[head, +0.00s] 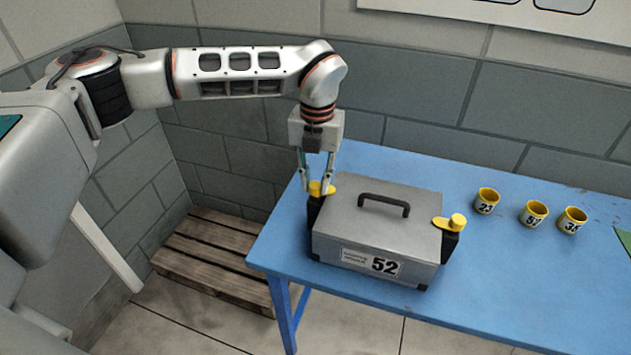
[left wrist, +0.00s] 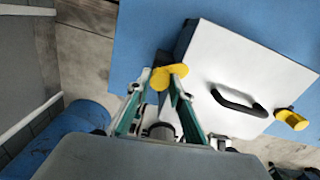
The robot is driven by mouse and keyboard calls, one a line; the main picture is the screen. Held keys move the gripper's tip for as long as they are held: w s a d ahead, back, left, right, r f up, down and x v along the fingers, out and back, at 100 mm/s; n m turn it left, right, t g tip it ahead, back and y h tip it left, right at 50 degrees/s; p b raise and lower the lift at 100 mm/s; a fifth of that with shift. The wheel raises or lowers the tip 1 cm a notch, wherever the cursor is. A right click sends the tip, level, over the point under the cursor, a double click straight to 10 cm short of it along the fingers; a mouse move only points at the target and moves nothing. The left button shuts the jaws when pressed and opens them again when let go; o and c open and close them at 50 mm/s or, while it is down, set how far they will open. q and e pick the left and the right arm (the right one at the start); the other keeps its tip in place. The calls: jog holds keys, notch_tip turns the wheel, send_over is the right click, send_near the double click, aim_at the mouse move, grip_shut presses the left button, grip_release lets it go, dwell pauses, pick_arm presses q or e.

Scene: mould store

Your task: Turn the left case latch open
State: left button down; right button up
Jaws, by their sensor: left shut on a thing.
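A grey case (head: 370,232) marked 52 stands on the blue table, with a dark handle (head: 384,204) on its lid. The yellow left case latch (head: 317,187) is on the case's left end. My left gripper (head: 316,185) points down over it, its fingers closed on the latch. In the left wrist view the yellow latch (left wrist: 160,76) shows between the fingertips (left wrist: 163,74). The yellow right latch (head: 450,222) is on the other end, with nothing touching it; it also shows in the left wrist view (left wrist: 291,119). My right gripper is not in view.
The blue table (head: 480,290) has free room around the case. Several yellow numbered cups, one of them here (head: 487,201), stand to the right. A wooden pallet (head: 215,258) lies on the floor left of the table. A grey block wall (head: 430,95) is behind.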

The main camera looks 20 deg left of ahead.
aim_at(316, 184)
pick_arm(q)
jog(key=n, duration=0.5)
jog(key=shift+n+b, duration=0.3)
jog(key=n, duration=0.5)
jog(key=shift+w+r+n, duration=0.1)
jog(key=shift+n, duration=0.2)
jog(key=c, duration=1.8)
grip_release()
notch_tip(316, 184, up, 12)
